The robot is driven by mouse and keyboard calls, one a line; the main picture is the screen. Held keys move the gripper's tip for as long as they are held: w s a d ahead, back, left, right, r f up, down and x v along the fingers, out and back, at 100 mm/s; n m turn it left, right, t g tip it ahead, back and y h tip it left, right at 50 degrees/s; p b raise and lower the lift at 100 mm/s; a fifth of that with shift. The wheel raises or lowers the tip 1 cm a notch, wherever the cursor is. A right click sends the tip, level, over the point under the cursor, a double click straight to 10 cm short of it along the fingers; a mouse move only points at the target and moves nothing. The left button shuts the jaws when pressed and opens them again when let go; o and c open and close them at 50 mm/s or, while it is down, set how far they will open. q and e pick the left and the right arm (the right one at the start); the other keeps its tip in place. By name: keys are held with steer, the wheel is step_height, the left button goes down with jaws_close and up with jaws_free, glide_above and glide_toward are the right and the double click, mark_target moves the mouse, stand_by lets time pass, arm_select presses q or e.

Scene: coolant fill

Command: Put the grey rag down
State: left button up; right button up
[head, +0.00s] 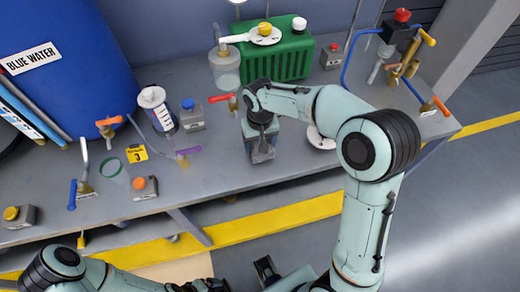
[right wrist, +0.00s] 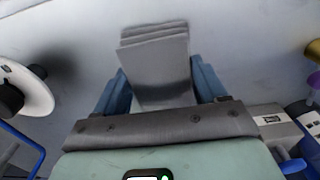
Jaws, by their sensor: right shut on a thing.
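The grey rag (right wrist: 155,70) is a folded stack of several layers in the right wrist view. It sits between the two blue fingers of my right gripper (right wrist: 158,88), which is shut on it. In the head view my right gripper (head: 262,153) points down over the front middle of the grey workbench (head: 215,180). The rag is mostly hidden by the gripper there. I cannot tell whether the rag touches the bench top. My left arm lies low at the bottom left of the head view, and its fingers cannot be made out clearly.
A green ribbed container (head: 285,58) stands at the back. A white disc (head: 320,138) lies right of my right gripper. Bare bench lies front left of the gripper.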

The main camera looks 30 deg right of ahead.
steer(key=shift+f, duration=2)
steer(key=shift+f+b, duration=0.15)
steer(key=shift+b, duration=0.15)
steer(key=o, duration=0.9)
steer(key=shift+o, duration=0.2)
steer(key=shift+r, duration=0.35)
step_height(320, 180, up, 12)
steer(key=shift+f+p, duration=0.15)
steer(key=shift+p, duration=0.7)
